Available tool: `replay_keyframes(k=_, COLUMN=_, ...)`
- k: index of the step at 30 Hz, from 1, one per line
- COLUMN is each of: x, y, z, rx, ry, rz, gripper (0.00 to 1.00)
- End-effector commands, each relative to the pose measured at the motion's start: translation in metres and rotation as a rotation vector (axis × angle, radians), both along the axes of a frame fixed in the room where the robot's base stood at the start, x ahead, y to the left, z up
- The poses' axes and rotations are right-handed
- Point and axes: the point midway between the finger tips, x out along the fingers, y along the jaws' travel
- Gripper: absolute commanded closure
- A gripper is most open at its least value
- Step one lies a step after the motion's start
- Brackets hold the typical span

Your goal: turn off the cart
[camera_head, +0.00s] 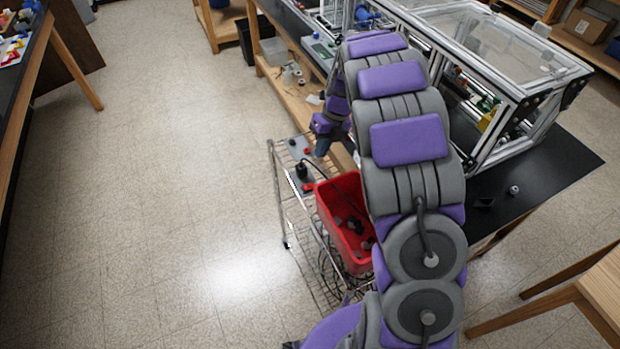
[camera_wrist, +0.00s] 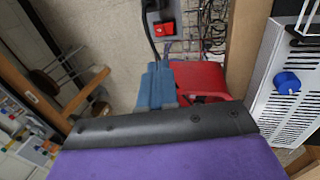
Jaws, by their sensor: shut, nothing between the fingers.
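The cart (camera_head: 276,170) is a wire-rack cart in the middle of the head view. On its top lie grey boxes with red switches; one red switch (camera_head: 308,187) sits near a black plug and cord. In the wrist view a red rocker switch (camera_wrist: 164,29) shows on a grey box at the top, with a black cord beside it. Whether the switch is on or off cannot be told. My gripper (camera_head: 321,149) has blue fingers, shut and empty, above the cart's far part. The fingers (camera_wrist: 156,72) also show in the wrist view, apart from the switch.
A red bin (camera_head: 331,217) with dark items stands on the cart, partly behind my arm. It also shows beside my fingers in the wrist view (camera_wrist: 197,74). A bench with an extrusion frame (camera_head: 490,125) stands right. Open floor lies left of the cart.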

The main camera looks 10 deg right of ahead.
Motion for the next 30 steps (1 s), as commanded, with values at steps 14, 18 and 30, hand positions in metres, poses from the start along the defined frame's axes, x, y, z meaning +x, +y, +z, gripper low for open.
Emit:
replay_keyframes(k=14, x=-0.004, y=0.015, z=-0.048, rx=-0.001, ry=0.007, rz=0.002, gripper=1.00)
replay_keyframes(k=18, x=-0.004, y=0.021, z=-0.074, rx=-0.002, ry=0.002, rz=0.003, gripper=1.00)
replay_keyframes(k=30, x=-0.009, y=0.038, z=-0.133, rx=-0.001, ry=0.004, rz=0.002, gripper=1.00)
